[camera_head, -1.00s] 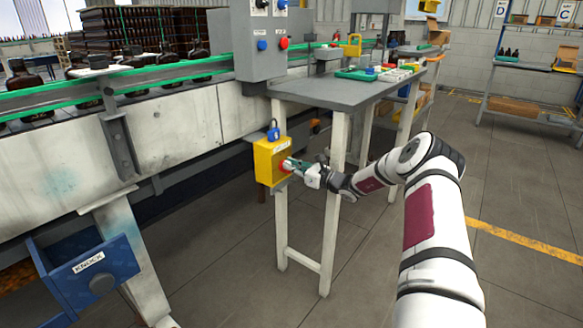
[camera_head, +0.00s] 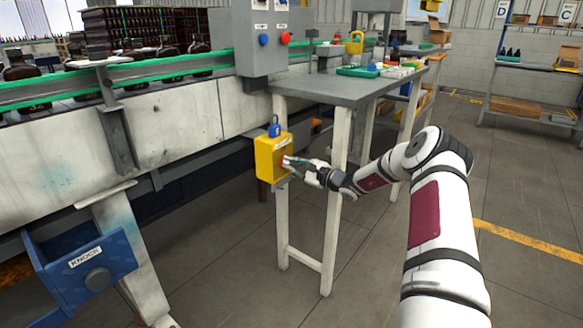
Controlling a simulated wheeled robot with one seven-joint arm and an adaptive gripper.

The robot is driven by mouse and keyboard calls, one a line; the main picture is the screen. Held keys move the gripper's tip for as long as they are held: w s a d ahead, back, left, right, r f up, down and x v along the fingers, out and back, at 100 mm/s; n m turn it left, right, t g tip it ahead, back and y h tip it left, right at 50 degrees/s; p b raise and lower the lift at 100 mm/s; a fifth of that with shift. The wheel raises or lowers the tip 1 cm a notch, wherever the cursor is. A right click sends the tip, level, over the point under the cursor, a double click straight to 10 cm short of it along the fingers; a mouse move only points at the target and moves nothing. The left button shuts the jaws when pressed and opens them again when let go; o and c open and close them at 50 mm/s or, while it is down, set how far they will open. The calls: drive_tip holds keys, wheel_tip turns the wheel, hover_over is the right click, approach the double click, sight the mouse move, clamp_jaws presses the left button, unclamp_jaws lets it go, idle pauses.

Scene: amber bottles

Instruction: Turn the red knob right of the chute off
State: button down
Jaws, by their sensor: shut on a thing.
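A yellow box (camera_head: 268,160) is fixed at the left side of the table's front legs, to the right of the blue chute (camera_head: 95,270) marked KNOCK. The red knob (camera_head: 285,161) is on the box's right-hand face; only a little red shows between my fingers. My gripper (camera_head: 288,163) is at that face, shut on the red knob, with my arm reaching in from the right. The fingers hide most of the knob, so its setting cannot be read.
A blue padlock (camera_head: 275,128) sits on top of the yellow box. White table legs (camera_head: 335,200) stand close to my wrist. A grey control box (camera_head: 248,45) and the conveyor (camera_head: 180,120) are above and left. The floor at right is clear.

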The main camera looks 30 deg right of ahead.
drive_tip(key=n+b, duration=0.3)
drive_tip(key=n, duration=0.1)
drive_tip(key=f+n+b, duration=0.1)
drive_tip(key=n+b, duration=0.3)
drive_tip(key=shift+s+a+f+n, duration=0.1)
drive_tip(key=shift+a+f+n, duration=0.1)
drive_tip(key=shift+n, duration=0.1)
drive_tip(key=shift+r+b, duration=0.1)
drive_tip(key=shift+b, duration=0.35)
drive_tip(key=c, duration=1.7)
unclamp_jaws()
drive_tip(key=shift+r, duration=0.1)
drive_tip(key=shift+o, duration=0.2)
drive_tip(key=v, duration=1.2)
